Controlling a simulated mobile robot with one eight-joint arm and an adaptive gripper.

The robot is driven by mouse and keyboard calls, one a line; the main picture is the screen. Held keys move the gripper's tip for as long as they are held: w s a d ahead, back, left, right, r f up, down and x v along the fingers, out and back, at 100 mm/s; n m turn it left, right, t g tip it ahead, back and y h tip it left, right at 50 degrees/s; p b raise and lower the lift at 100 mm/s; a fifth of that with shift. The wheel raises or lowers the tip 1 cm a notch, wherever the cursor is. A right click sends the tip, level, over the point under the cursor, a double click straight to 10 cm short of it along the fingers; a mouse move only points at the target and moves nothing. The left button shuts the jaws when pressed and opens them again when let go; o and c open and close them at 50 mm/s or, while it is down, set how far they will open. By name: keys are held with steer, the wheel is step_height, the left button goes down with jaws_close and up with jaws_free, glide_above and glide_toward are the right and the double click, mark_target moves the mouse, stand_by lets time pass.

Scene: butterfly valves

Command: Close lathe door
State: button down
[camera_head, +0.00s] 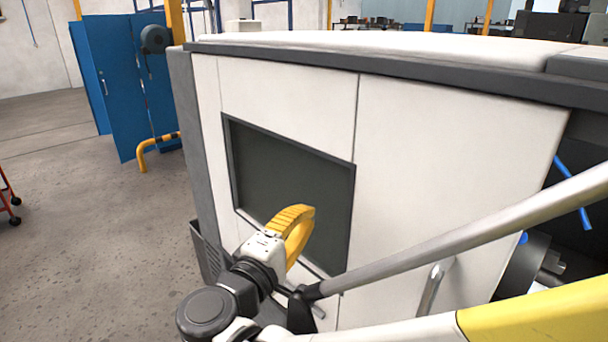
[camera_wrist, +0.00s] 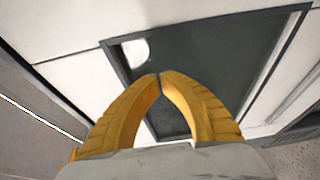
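The lathe (camera_head: 270,95) is a large white machine with grey trim in the head view. Its white front panel on the right, which looks like the door (camera_head: 450,170), ends at a dark opening where machine parts show, so the door appears open. A metal bar handle (camera_head: 432,288) is low on this panel, partly hidden by my arm. My gripper (camera_head: 306,212) has yellow fingers and is in front of the dark window (camera_head: 265,165), left of the handle. In the wrist view, the fingertips (camera_wrist: 160,76) meet with nothing visible between them; the window (camera_wrist: 205,55) is behind them.
The opening (camera_head: 575,200) at the right shows a round metal part (camera_head: 522,265) and blue pieces. Blue cabinets (camera_head: 120,85) and a yellow floor guard (camera_head: 155,150) stand at the back left. The grey floor (camera_head: 90,225) on the left is mostly clear.

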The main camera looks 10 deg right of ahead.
mark_target(344, 197)
steer(key=b+x, duration=0.1)
steer(key=x, duration=0.7)
steer(key=shift+w+d, duration=0.2)
steer(key=shift+d, duration=0.05)
steer(key=s+d+b, duration=0.1)
steer(key=s+d, duration=0.1)
steer(key=shift+s+d, duration=0.25)
steer(key=shift+s, duration=0.05)
steer(key=shift+s+d, duration=0.1)
